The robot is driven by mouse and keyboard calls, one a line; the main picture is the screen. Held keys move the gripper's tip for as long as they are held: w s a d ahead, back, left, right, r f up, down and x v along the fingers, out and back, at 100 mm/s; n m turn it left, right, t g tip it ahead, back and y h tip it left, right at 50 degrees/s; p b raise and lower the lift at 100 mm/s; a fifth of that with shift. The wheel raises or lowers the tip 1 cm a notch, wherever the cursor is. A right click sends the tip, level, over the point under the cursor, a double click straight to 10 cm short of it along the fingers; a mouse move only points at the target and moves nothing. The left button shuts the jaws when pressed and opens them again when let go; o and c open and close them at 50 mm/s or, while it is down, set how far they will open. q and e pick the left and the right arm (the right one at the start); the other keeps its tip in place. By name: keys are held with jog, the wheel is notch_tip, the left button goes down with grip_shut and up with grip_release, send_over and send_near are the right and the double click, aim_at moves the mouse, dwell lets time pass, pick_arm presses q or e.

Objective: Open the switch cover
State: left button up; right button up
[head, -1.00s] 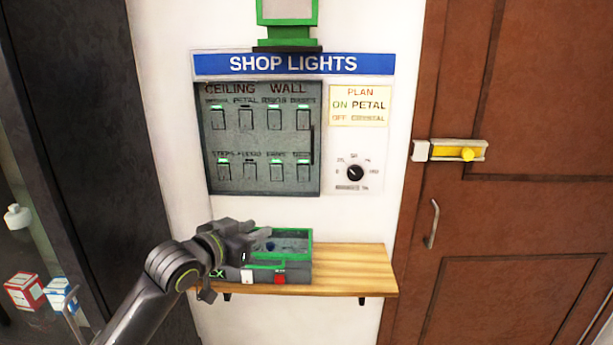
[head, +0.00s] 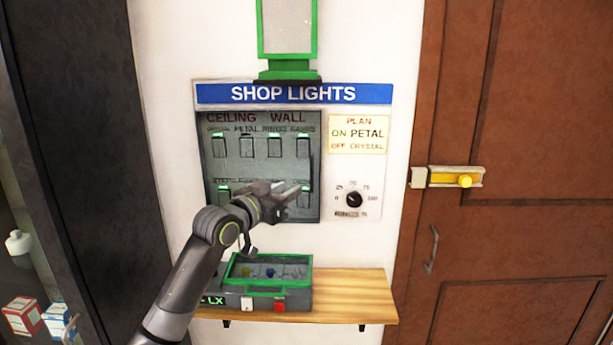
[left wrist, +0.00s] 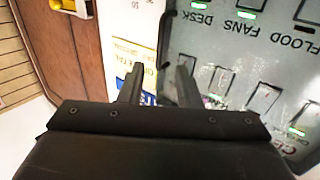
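The switch cover (head: 262,172) is a clear, greyish panel lying closed over the rows of switches under the blue SHOP LIGHTS sign (head: 293,93). A dark upright bar shows at its right edge, partly hidden by my gripper. My left gripper (head: 298,193) is in front of the cover's lower right part, fingers pointing right. In the left wrist view the two fingers (left wrist: 158,88) are apart, with the cover's edge near them; I cannot tell whether they touch it. The cover with switch labels (left wrist: 235,55) fills the right side there, upside down. My right gripper is not in view.
A dial (head: 354,199) and a PLAN note (head: 358,134) are right of the cover. Below, a wooden shelf (head: 352,296) holds a green-edged box (head: 296,299). A brown door (head: 535,230) with a yellow latch (head: 447,177) stands at the right.

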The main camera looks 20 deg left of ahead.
pick_arm(q)
jog(key=p+x, duration=0.2)
jog(key=x, duration=0.6)
jog(key=shift+w, duration=0.2)
jog(key=shift+c, duration=0.4)
grip_shut()
